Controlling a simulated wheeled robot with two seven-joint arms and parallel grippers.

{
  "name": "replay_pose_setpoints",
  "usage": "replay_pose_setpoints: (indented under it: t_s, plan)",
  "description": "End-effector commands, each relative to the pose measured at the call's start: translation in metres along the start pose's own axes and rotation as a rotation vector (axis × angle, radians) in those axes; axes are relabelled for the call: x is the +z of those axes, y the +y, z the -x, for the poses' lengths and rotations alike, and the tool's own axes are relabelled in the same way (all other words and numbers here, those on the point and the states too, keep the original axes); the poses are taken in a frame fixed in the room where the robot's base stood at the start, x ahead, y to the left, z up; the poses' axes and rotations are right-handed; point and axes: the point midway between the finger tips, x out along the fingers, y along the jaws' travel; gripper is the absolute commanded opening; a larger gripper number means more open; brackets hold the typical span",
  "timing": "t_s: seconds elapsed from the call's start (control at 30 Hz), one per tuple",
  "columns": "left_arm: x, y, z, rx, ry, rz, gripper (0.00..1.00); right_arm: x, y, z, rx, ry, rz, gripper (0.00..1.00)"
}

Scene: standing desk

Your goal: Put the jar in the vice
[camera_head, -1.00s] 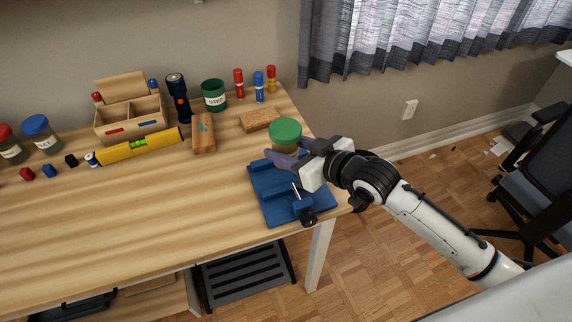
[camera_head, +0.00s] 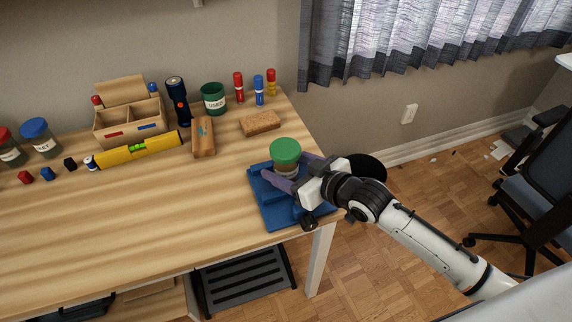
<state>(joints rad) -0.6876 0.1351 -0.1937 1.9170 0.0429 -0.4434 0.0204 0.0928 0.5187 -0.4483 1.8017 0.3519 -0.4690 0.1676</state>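The jar (camera_head: 286,169) has a green lid (camera_head: 285,151) and a brownish body. It is upright at the back part of the blue vice (camera_head: 275,213), on the right end of the desk. My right gripper (camera_head: 291,171) has one finger on each side of the jar's body and appears closed on it. The gripper and jar cover much of the vice, including its jaws. I cannot tell whether the jar's base touches the vice. My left gripper is not in view.
A cork-coloured block (camera_head: 260,123) and a wooden-handled brush (camera_head: 203,137) lie behind and left of the vice. The desk's front middle is clear.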

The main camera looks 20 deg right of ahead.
Motion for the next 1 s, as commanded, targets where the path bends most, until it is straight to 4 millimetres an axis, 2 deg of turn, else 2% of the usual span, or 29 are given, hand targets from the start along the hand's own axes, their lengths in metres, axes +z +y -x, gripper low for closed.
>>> replay_pose_setpoints:
  t_s: [0.27,0.33,0.47,0.73,0.9,1.0]
  plan:
    - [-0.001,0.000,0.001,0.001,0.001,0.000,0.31,-0.004,0.000,0.001,0.000,0.001,0.000,0.63]
    - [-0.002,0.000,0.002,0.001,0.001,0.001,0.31,-0.003,0.000,0.007,0.000,-0.002,0.000,0.63]
    - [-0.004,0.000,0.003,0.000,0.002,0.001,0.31,-0.003,0.000,0.030,0.000,-0.002,0.002,0.63]
    - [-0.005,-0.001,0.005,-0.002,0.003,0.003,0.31,-0.002,0.000,0.089,-0.001,-0.004,0.001,0.63]
    - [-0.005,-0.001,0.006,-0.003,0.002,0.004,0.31,-0.003,0.000,0.111,0.000,-0.002,-0.001,0.63]
    - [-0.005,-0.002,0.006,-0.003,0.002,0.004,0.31,-0.003,0.000,0.118,0.000,-0.002,0.000,0.63]
